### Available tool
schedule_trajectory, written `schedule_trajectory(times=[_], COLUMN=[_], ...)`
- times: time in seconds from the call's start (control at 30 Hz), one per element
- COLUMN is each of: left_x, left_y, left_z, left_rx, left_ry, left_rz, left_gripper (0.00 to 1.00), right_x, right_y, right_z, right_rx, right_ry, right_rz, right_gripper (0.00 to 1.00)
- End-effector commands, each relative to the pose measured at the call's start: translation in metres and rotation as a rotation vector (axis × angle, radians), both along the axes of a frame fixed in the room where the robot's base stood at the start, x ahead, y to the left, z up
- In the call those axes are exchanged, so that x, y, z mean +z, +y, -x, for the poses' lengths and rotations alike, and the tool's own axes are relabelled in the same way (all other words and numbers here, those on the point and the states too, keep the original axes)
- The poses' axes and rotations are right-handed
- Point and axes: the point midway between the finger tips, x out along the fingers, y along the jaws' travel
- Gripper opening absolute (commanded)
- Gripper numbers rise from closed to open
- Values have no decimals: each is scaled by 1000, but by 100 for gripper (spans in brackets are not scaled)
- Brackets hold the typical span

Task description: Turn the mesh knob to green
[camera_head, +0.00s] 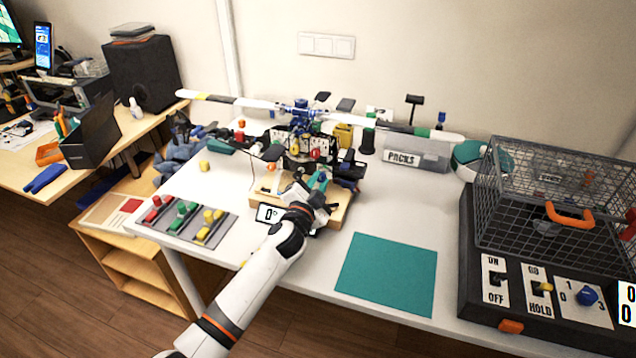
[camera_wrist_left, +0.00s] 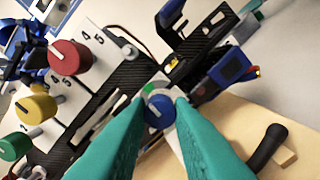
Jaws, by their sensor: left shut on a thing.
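My left gripper (camera_head: 318,180) reaches over the wooden base of the rotor machine at the middle of the table. In the left wrist view its two teal fingers (camera_wrist_left: 160,118) are shut on a small round blue knob (camera_wrist_left: 158,112), which I take for the mesh knob. A green mark (camera_wrist_left: 148,89) shows on the dial just above the knob, and the white pointer line on the knob is too small to read. The fingers hide the knob's sides. My right gripper is not in view.
In the left wrist view, a red knob (camera_wrist_left: 70,58), a yellow knob (camera_wrist_left: 36,107) and a green knob (camera_wrist_left: 14,146) sit on a white panel to the left. A black lever (camera_wrist_left: 268,146) stands at right. A teal mat (camera_head: 387,274) and a wire cage (camera_head: 550,190) lie right.

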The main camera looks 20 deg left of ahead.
Motion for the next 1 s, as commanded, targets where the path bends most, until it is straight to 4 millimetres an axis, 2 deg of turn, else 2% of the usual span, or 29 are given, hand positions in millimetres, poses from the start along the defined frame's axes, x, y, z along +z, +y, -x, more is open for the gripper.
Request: schedule_trajectory(times=[0.43,0.47,0.57,0.87,1.0], left_x=[0,0,0,0,-1], left_y=[-1,-1,-1,0,0], left_z=[0,0,0,1,12], left_rx=[-1,-1,-1,-1,-1], left_ry=[0,0,0,-1,0], left_rz=[-9,-9,-8,-8,-8], left_gripper=[0,25,42,42,42], right_x=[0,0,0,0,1], right_y=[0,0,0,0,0], right_z=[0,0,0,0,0], right_rx=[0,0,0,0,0], right_ry=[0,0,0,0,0], right_rz=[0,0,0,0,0], right_gripper=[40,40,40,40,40])
